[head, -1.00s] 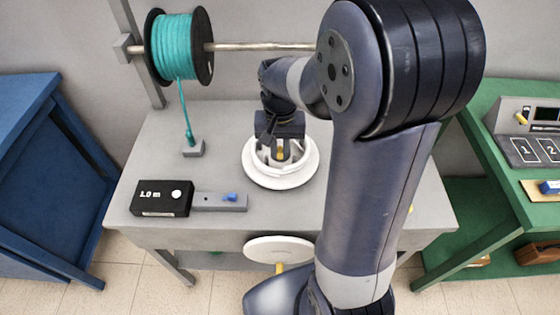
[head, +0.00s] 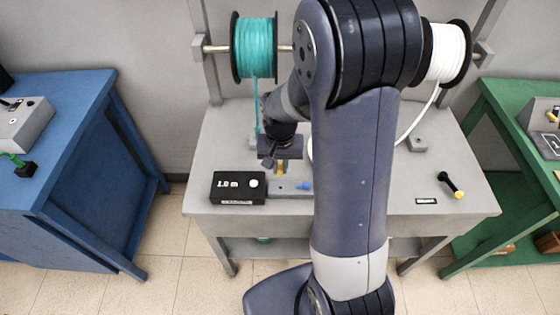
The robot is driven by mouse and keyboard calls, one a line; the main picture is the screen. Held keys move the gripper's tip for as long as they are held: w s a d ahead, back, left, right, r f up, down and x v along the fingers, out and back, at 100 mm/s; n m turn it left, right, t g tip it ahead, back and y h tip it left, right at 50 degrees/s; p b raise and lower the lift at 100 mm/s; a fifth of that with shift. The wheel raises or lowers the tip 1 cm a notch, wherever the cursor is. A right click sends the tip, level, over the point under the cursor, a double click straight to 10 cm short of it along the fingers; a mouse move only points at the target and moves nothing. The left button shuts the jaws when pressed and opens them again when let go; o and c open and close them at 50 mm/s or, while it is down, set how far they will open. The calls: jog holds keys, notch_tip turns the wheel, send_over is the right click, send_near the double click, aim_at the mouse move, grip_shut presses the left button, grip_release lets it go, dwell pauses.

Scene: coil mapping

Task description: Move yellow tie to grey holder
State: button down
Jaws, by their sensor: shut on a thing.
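My gripper (head: 282,163) points down over the grey table, shut on a small yellow piece that looks like the yellow tie (head: 281,169). Only a little of the tie shows between the fingers. The low grey bar (head: 285,188) next to the black box, which may be the grey holder, lies just below and in front of the gripper, with a blue piece (head: 304,186) at its right part. I cannot tell whether the tie touches the bar. My arm hides the bar's right end and the table beyond.
A black box (head: 238,187) marked 1.0 m sits left of the bar. Teal (head: 254,48) and white (head: 447,53) spools hang on a rod behind. A yellow-and-black tool (head: 452,186) lies at right. Blue (head: 75,150) and green (head: 500,125) tables flank the grey table (head: 350,207).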

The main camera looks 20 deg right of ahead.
jog(key=b, duration=0.3)
send_over(281, 188)
jog(key=shift+f, duration=2.25)
jog(key=shift+a+f, duration=0.1)
jog(key=shift+f+b, duration=1)
jog(key=shift+b, duration=0.05)
jog(key=shift+f+b, duration=0.55)
jog(key=shift+f, duration=0.1)
jog(key=c, duration=1.3)
grip_release()
jog(key=shift+c, duration=0.2)
notch_tip(281, 188, up, 11)
jog(key=shift+f, duration=0.1)
